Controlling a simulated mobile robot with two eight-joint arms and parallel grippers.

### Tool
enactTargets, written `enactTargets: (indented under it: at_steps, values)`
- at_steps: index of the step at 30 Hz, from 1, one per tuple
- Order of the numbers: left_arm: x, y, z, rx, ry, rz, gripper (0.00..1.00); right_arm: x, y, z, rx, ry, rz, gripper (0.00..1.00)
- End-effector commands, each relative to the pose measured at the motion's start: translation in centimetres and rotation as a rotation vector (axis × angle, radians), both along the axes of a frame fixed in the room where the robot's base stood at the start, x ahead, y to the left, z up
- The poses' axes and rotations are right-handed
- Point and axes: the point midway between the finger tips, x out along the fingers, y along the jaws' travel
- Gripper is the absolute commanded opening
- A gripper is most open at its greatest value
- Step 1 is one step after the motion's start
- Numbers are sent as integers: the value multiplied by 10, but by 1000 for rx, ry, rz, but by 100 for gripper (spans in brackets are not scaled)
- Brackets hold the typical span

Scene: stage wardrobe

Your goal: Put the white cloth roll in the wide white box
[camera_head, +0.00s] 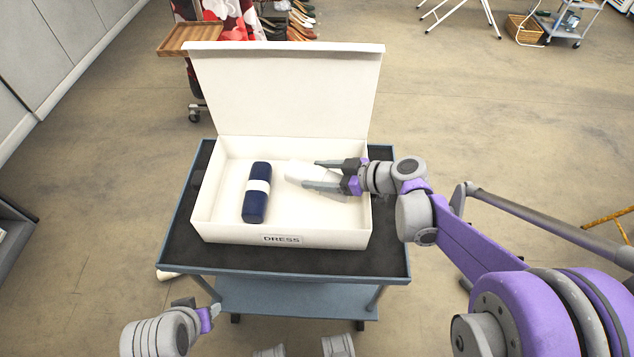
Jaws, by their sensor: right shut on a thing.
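The wide white box (282,236) stands open on a cart, its lid raised at the back and a "DRESS" label on its front. My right gripper (310,174) reaches into the box from the right, shut on the white cloth roll (296,170). The roll is white against the white interior, so its outline is faint, and I cannot tell whether it touches the box floor. A navy roll with a white band (257,192) lies in the box to the left of it. My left gripper (207,311) is low at the bottom left, away from the box; its opening is unclear.
The blue-grey cart (290,269) has a dark top with narrow free strips around the box. A small pale thing (166,275) shows by the cart's front left. A clothes rack with a wooden tray (190,38) stands behind. Floor is clear to the left.

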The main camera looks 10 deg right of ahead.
Motion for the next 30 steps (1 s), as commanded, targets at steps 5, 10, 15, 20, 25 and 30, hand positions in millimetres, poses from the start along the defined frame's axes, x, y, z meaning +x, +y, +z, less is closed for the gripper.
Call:
enactTargets:
  at_steps: [5, 10, 15, 20, 25, 30]
  values:
    - [0, 0, -10, 0, 3, 0, 50, 0, 0, -28, 1, 1, 0, 0]
    - [0, 0, -10, 0, 3, 0, 50, 0, 0, -30, 0, 0, 0, 0]
    - [0, 0, -11, 0, 4, 0, 50, 0, 0, -31, 0, 0, 0, 0]
    - [0, 0, -15, 0, 5, 0, 50, 0, 0, -37, 0, 0, 0, 0]
    - [0, 0, -18, 0, 6, 0, 50, 0, 0, -42, 0, 0, 0, 0]
    - [0, 0, -18, 0, 6, 0, 50, -1, 0, -43, -1, 2, 1, 78]
